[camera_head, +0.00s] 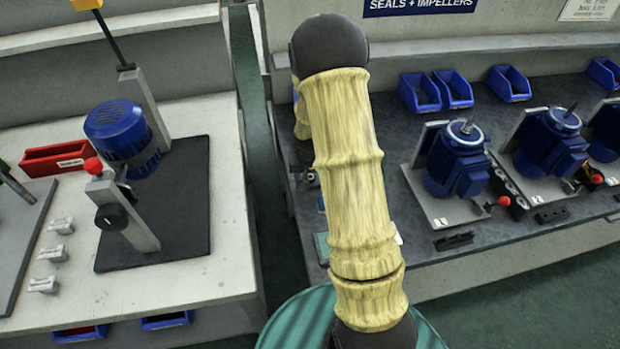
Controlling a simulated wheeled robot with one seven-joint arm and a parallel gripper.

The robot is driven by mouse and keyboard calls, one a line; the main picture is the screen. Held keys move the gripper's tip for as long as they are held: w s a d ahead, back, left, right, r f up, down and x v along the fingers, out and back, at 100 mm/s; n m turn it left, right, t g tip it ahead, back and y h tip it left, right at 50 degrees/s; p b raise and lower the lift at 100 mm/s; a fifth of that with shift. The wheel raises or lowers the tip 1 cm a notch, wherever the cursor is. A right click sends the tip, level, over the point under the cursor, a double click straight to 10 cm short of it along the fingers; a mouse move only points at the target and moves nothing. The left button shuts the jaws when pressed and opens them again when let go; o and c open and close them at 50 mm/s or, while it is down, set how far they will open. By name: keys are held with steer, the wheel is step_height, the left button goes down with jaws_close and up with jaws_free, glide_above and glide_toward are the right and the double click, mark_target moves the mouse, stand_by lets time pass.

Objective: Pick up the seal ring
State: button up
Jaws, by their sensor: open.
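I cannot make out a seal ring in the head camera view. My arm, in a pale yellow sleeve, rises through the middle of the picture and covers the left part of the dark bench top (408,225) on the right. My gripper is not visible; it is hidden behind the arm. Small dark and metallic parts beside the arm's left edge are too small and covered to identify. A sign reading "SEALS + IMPELLERS" (420,4) is on the panel above this bench.
Blue motors on plates (456,160) and several blue bins (420,92) stand on the right bench. The left bench holds a blue motor on a stand (122,135), a red bin (58,158) and small metal blocks. A green floor gap (262,150) separates the benches.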

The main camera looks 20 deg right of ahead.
mark_target(310, 178)
stand_by(0.5)
steer(key=c, duration=1)
steer(key=shift+c, duration=0.2)
step_height(310, 178, up, 10)
steer(key=p, duration=0.1)
steer(key=shift+o, duration=0.6)
steer(key=shift+c, duration=0.2)
